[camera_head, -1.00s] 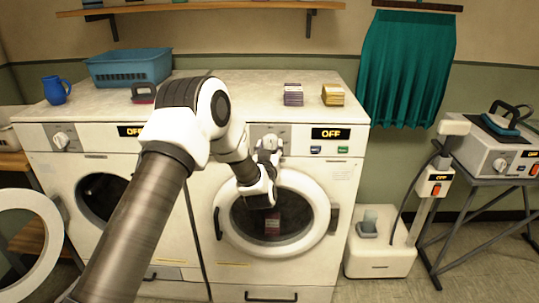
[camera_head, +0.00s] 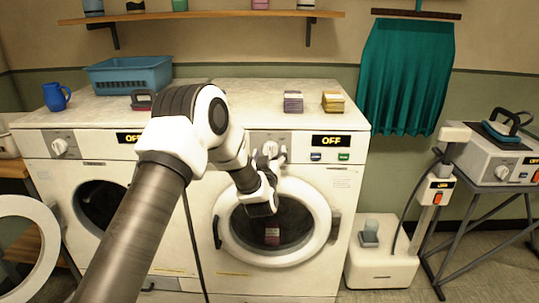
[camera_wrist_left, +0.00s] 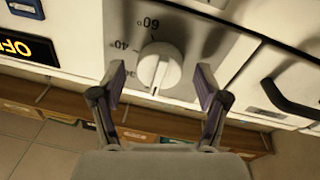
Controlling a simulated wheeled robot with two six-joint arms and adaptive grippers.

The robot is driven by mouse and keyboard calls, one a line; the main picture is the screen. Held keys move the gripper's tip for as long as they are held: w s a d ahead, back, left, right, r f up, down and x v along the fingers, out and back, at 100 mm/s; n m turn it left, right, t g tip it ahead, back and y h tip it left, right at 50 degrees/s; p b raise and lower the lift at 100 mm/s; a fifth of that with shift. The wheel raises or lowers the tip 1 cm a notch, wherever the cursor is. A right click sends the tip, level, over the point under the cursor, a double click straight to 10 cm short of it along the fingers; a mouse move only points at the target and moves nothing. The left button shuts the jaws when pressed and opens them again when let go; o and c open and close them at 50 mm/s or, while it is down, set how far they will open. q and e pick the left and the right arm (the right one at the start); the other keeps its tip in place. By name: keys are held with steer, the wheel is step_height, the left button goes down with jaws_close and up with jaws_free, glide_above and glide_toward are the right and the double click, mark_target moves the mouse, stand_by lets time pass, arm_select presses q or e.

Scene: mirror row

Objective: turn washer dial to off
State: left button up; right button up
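The right washer (camera_head: 345,180) has a round white dial (camera_head: 270,148) on its control panel, left of a display (camera_head: 331,140) reading OFF. In the left wrist view the dial (camera_wrist_left: 159,67) has a pale ridge across it and temperature marks, 60° and 40°, beside it. My left gripper (camera_head: 269,157) is in front of the dial. Its two fingers are spread in the left wrist view (camera_wrist_left: 160,75), one to each side of the dial, with gaps to it. The exact depth between fingertips and dial is unclear. My right gripper is not in view.
The left washer (camera_head: 60,170) also has a dial (camera_head: 59,146) and an OFF display. The right washer's round door (camera_head: 318,215) is shut below my gripper. A blue basket (camera_head: 128,77), a jug (camera_head: 55,96) and small stacks (camera_head: 293,101) stand on top.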

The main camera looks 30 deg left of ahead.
arm_select(q)
steer(key=v, duration=1.2)
steer(key=s+d+f+m+g+h+p, duration=0.2)
steer(key=s+d+f+m+g+h, duration=0.15)
steer(key=s+f, duration=0.6)
steer(key=s+d+f+m+g+h+p, duration=0.25)
steer(key=s+d+f+g, duration=0.2)
steer(key=f, duration=0.95)
steer(key=s+d+f+g+h, duration=0.1)
steer(key=s+d+f+g, duration=0.1)
steer(key=s, duration=0.5)
steer(key=s+d+f+m+g+h, duration=0.1)
steer(key=s+d+f+g, duration=0.1)
steer(key=s+g, duration=0.2)
steer(key=s+d+f+g+h, duration=0.1)
steer(key=s+d+f+g, duration=0.1)
steer(key=s, duration=0.8)
steer(key=shift+s+f+m+g, duration=0.3)
steer(key=shift+s+f+g, duration=0.1)
steer(key=shift+f+g, duration=0.15)
